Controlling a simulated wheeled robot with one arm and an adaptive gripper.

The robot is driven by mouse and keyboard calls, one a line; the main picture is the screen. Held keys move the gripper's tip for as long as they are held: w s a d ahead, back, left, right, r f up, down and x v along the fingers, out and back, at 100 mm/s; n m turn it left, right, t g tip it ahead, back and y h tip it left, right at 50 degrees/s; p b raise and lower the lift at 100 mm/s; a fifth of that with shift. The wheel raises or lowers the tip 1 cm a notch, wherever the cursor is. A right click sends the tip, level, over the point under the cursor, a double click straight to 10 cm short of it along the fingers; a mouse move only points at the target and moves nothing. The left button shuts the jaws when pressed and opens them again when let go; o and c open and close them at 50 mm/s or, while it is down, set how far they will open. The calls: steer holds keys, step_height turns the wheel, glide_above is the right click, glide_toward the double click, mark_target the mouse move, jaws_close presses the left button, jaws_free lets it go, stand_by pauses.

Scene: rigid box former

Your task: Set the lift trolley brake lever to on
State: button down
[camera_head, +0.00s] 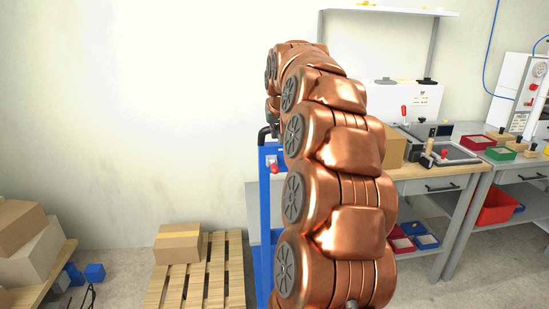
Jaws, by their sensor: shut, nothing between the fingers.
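The blue lift trolley (265,210) stands upright left of my copper arm, which hides much of it. A small red-tipped lever (274,168), likely the brake lever, sits near the top of its blue post. Its exact setting cannot be told from here. A black handle (264,134) curves out at the top of the post. My gripper (275,130) is a dark shape below my wrist, just above the red lever and close to the black handle. It is shut and empty, mostly hidden by my arm. Whether it touches the trolley cannot be told.
A pallet (222,275) with a cardboard box (178,243) lies left of the trolley. More boxes (22,228) stand at the far left. A workbench (440,185) with tools and coloured bins is at the right. Some floor between the left boxes and the pallet is free.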

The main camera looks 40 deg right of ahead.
steer(key=p, duration=0.2)
glide_above(274, 164)
steer(key=s+a, duration=0.1)
step_height(274, 164, down, 9)
steer(key=shift+s+r, duration=0.15)
steer(key=shift+r, duration=0.05)
steer(key=shift+s+a+f+p, duration=0.15)
steer(key=shift+f+p, duration=0.1)
steer(key=shift+f, duration=0.55)
steer(key=shift+a+f+p, duration=0.1)
steer(key=shift+f+p, duration=0.1)
steer(key=shift+f, duration=0.6)
steer(key=shift+f, duration=0.1)
